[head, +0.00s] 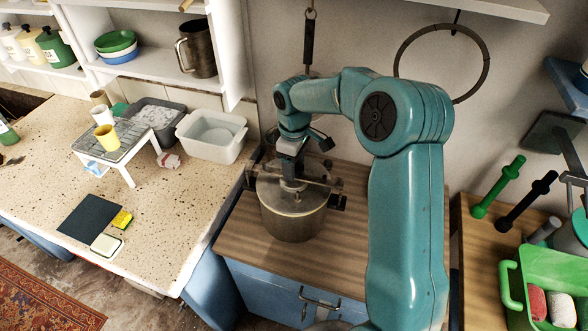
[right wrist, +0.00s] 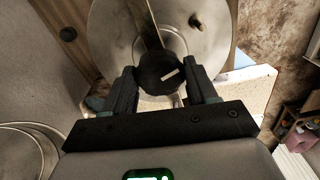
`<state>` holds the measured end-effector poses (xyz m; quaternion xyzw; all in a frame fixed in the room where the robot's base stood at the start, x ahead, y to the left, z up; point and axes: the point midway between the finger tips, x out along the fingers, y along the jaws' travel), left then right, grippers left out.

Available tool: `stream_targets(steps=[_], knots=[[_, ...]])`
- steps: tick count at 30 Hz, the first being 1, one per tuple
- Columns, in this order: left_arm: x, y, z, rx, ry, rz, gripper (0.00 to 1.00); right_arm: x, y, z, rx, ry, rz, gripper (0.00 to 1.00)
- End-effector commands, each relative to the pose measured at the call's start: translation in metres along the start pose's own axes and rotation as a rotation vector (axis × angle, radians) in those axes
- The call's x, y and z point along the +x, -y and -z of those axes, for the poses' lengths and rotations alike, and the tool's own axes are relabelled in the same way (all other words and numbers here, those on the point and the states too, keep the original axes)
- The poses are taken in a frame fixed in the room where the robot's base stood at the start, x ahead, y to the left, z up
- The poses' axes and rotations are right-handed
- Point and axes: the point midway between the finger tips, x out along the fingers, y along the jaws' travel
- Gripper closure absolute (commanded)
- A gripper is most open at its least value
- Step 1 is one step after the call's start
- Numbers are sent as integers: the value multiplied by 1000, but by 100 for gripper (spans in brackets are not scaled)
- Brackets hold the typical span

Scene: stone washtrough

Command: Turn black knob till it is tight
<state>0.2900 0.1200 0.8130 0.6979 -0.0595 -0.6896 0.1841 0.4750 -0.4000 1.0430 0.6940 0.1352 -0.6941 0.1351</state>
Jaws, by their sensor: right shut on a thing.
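The black knob (right wrist: 160,74) has a white mark on its top and sits at the middle of a round metal lid (right wrist: 190,22). My right gripper (right wrist: 164,84) is shut on it, with one finger on each side. In the head view my right gripper (head: 291,178) points down at the lid of a metal pot (head: 293,222), and the knob is hidden there by the gripper. The pot stands upright on a wooden top. My left gripper is not in view.
To the left is a speckled counter (head: 50,150) with a wire rack (head: 112,143), a white basin (head: 212,135) and a dark mat (head: 90,217). A green tray (head: 550,280) and dumbbell-shaped handles (head: 498,186) are at the right. The wooden top (head: 245,240) around the pot is mostly clear.

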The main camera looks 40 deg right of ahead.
Motion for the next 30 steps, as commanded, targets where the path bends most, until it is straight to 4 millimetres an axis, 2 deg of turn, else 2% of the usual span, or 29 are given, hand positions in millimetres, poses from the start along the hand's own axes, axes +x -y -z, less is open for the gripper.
stream_targets(steps=[18, 22, 29, 30], knots=[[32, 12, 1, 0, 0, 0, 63, 1, 0, 0, 1158, -2, 0, 58], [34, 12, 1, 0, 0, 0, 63, 0, 0, 0, 1307, -2, 0, 58], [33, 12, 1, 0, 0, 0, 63, -1, 0, 0, 1339, -1, 0, 58], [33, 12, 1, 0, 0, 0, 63, -1, 0, 0, 1338, -1, 0, 37]])
